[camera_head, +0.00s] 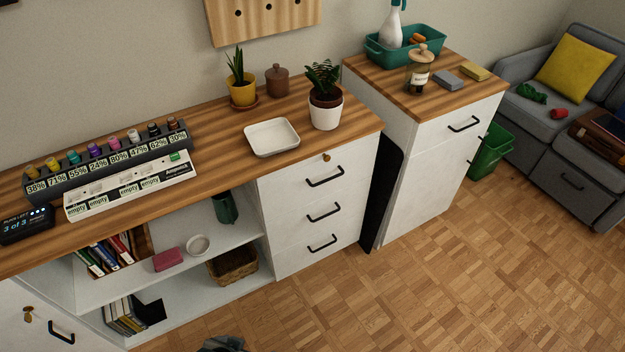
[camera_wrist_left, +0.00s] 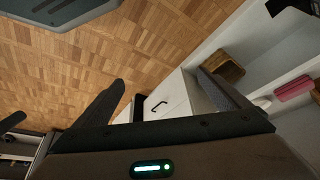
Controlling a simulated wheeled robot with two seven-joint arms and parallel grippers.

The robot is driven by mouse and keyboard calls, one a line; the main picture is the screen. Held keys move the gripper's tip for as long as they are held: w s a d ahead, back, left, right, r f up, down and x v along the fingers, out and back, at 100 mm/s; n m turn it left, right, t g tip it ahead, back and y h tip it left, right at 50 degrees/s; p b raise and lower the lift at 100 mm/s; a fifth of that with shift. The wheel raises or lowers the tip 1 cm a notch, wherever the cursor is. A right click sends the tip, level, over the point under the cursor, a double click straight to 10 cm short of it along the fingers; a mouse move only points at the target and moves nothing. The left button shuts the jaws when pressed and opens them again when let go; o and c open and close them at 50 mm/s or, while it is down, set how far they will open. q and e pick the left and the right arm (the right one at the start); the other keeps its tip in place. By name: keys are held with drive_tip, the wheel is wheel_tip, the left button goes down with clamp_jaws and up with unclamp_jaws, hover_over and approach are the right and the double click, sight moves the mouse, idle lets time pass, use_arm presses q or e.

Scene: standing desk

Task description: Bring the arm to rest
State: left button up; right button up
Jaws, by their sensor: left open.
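My left gripper (camera_wrist_left: 161,77) shows in the left wrist view with its two dark fingers spread wide apart. Nothing is between them, only the parquet floor and a white cabinet front beyond. It is away from the shelves and touches nothing that I can see. In the head view a small dark grey part of my own body shows at the bottom edge; I cannot tell which part. My right gripper does not show clearly in either view.
Below are open shelves with a wicker basket (camera_head: 232,266) and a drawer cabinet (camera_head: 290,218). The parquet floor (camera_head: 420,290) at right is clear.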

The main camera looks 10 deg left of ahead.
use_arm(q)
drive_tip(key=s+d+f+t, duration=0.1)
drive_tip(key=s+f, duration=0.1)
drive_tip(key=f, duration=0.8)
drive_tip(key=s+d+f+t+h, duration=0.1)
drive_tip(key=d+f, duration=0.1)
drive_tip(key=f, duration=0.9)
drive_tip(key=shift+s, duration=0.4)
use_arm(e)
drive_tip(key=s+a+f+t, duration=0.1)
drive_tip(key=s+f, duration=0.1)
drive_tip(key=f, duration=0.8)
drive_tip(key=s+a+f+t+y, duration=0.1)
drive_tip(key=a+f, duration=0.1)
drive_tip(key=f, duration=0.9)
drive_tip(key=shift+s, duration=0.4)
use_arm(q)
drive_tip(key=shift+d+f, duration=0.1)
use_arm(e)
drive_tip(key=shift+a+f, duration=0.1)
